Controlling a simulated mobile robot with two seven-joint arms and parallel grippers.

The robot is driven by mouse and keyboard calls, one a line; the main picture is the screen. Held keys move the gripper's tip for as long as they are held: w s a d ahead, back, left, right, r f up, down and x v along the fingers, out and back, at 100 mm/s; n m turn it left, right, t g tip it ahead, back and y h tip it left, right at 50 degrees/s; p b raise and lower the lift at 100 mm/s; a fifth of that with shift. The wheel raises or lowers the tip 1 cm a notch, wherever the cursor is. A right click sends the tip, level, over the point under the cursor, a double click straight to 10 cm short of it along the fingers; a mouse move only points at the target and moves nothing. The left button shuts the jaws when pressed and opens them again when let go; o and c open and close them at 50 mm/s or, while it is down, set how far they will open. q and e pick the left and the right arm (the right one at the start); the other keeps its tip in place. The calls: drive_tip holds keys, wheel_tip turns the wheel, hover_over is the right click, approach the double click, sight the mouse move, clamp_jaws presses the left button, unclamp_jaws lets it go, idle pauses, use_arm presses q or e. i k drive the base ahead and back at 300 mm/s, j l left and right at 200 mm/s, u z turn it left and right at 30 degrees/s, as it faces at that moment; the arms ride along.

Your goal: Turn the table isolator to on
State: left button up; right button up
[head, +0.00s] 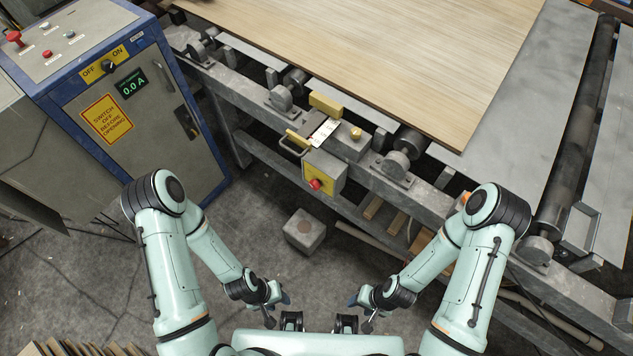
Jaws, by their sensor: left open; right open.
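A grey box with a yellow face and a red knob (315,184) is mounted on the front rail of the roller table. Any marks on its face are too small to read. A black rotary switch (107,66) sits on a yellow OFF/ON plate on the blue-edged cabinet (190,165). A display (131,85) beside it reads 0.0 A. The switch's pointing direction is hard to tell. My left gripper (277,309) is open and empty, low in the view near my body. My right gripper (360,312) is open and empty. Both are well apart from the knob and switch.
A wood veneer sheet (370,50) lies on the roller table. A yellow-ended handle and latch (323,132) sit above the red-knob box. A grey block (304,231) is on the floor in front. Red and other buttons (14,38) are on the cabinet top.

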sight(315, 184)
drive_tip(key=k+j+z, duration=0.1)
drive_tip(key=j+z, duration=0.25)
drive_tip(key=k+j+z, duration=0.1)
drive_tip(key=j+z, duration=0.25)
drive_tip(key=k+j+z, duration=0.15)
drive_tip(key=z, duration=0.2)
